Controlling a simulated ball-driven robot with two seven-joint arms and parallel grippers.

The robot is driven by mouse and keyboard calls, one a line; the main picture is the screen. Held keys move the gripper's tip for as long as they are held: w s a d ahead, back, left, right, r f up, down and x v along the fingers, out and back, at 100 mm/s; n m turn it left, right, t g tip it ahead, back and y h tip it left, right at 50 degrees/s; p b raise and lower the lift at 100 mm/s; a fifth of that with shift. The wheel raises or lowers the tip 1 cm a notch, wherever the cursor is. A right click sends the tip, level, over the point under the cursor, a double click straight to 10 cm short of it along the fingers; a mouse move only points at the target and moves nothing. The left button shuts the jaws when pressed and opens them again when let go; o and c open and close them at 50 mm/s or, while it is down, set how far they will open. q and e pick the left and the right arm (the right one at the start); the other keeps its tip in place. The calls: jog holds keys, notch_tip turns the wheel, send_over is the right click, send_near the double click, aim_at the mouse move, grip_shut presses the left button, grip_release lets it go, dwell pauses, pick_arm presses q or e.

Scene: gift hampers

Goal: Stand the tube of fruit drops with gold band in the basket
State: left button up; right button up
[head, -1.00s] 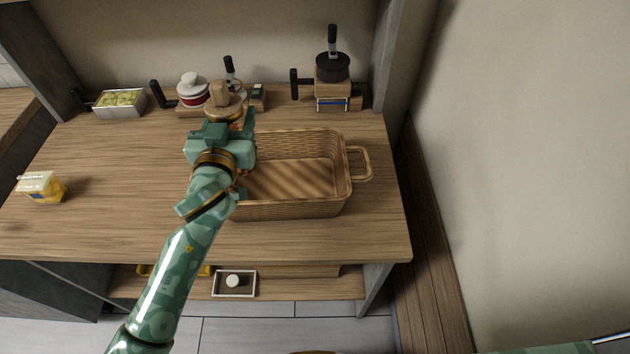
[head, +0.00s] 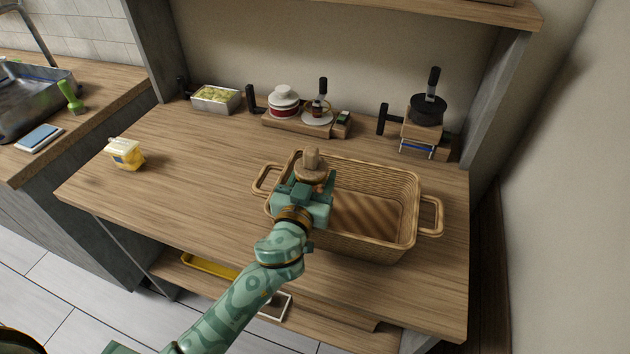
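The wicker basket (head: 375,170) stands on the wooden counter, with a loop handle at each end. My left gripper (head: 308,190) is over the basket's left end. It appears shut on a tan, round-knobbed object (head: 312,163) with a wide disc below the knob, upright at the basket's left back corner. The gripper hides its lower part, so I see no gold band and cannot tell if it is the tube of fruit drops or if it touches the basket floor. The visible basket floor on the right is empty. My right gripper is out of view.
A wooden rack (head: 290,124) at the back holds a red jar with a white lid (head: 284,100) and a white saucer (head: 318,117). A dark pan (head: 428,110) sits on a block at back right. A yellow tub (head: 125,153) stands left. The counter's left middle is clear.

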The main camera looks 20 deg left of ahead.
pick_arm(q)
jog(key=o, duration=1.5)
jog(key=s+b, duration=0.1)
jog(key=s, duration=1.1)
jog(key=shift+r, duration=0.1)
